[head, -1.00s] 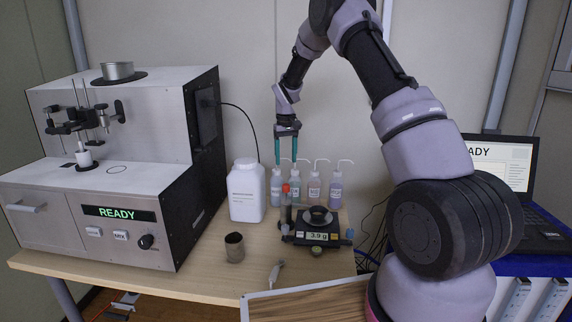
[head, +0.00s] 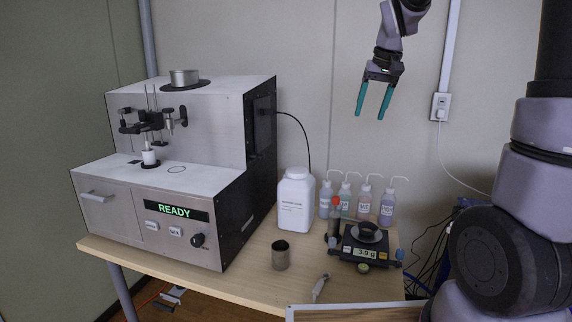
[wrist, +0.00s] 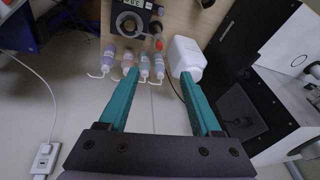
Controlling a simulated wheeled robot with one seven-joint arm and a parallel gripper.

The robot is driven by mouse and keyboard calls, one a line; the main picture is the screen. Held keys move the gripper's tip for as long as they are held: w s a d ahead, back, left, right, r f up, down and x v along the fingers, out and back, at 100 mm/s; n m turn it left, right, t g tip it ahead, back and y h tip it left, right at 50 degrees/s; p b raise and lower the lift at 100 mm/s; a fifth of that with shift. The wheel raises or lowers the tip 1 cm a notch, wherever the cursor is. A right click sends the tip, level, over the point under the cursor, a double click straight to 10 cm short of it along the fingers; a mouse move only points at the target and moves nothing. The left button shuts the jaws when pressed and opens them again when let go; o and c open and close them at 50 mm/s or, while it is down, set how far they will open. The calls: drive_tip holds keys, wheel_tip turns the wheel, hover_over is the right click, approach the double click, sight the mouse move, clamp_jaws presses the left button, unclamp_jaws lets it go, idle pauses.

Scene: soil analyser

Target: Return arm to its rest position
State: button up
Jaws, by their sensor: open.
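My gripper (head: 372,100) hangs high at the upper right in the head view, in front of the wall and above the wash bottles. Its two teal fingers are apart with nothing between them. They point down and touch nothing. In the wrist view my gripper (wrist: 160,82) also shows open, its fingers spread wide. Part of my arm runs out of the top of the head view, so its full pose is hidden.
The soil analyser (head: 215,190) reads READY at the left of the table (head: 215,285). A white jug (head: 295,203), several wash bottles (head: 387,208), a scale (head: 362,253) reading 3.9 and a metal cup (head: 281,255) stand right of it. A wall socket (head: 440,107) is near my gripper.

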drive_tip(key=s+d+r+m+t, duration=0.1)
drive_tip(key=s+r+t, duration=0.1)
drive_tip(key=s, duration=0.9)
drive_tip(key=s+r+m+t, duration=0.1)
drive_tip(key=s+r+m, duration=0.1)
drive_tip(key=s, duration=0.9)
drive_tip(key=shift+s+d+t+y, duration=0.3)
drive_tip(key=shift+d+t+y, duration=0.05)
drive_tip(key=shift+t+y, duration=0.05)
